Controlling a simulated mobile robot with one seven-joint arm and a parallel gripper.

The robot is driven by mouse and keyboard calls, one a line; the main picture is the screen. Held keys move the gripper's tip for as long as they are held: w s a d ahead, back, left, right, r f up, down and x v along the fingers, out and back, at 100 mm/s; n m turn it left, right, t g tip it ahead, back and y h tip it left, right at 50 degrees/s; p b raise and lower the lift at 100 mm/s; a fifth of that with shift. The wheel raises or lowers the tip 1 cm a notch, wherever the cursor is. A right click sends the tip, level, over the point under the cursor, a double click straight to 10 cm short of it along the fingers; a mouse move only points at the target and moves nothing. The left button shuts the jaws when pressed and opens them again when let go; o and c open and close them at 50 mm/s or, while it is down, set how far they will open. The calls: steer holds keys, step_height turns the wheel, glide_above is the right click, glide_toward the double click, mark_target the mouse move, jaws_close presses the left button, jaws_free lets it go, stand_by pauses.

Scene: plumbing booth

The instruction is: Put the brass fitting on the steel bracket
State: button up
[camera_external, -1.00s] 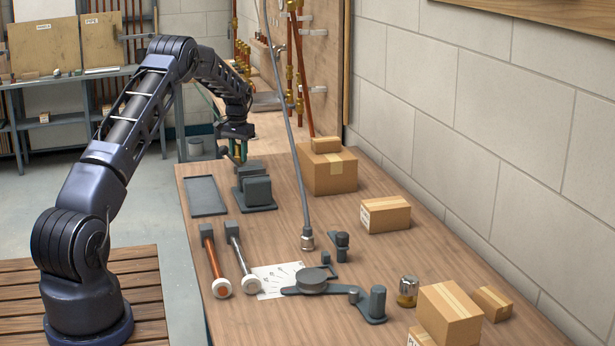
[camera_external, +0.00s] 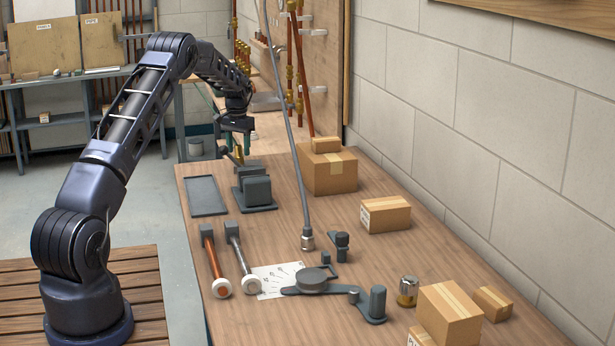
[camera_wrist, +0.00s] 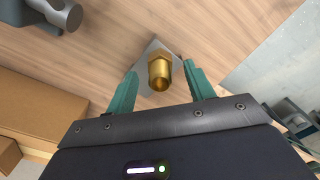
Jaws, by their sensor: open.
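The brass fitting (camera_wrist: 160,72) has a hexagonal collar and an open round end. In the wrist view it stands on a flat grey metal plate (camera_wrist: 147,50), which looks like the steel bracket; most of the plate's near part is hidden. My gripper (camera_wrist: 160,67) is open, with one green finger on each side of the fitting and visible gaps between. In the external view my gripper (camera_external: 238,141) is above the far end of the bench, and the brass fitting (camera_external: 240,155) shows small below it, apart from the fingers. The bracket cannot be made out there.
A grey vise-like block (camera_external: 256,190) stands nearby, with a grey tray (camera_external: 205,196) to its left. Cardboard boxes (camera_external: 330,174) stand to the right. A hanging hose (camera_external: 298,150) crosses the bench.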

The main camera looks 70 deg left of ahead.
step_height(320, 180, up, 10)
steer(key=shift+f, duration=0.15)
stand_by(0.3)
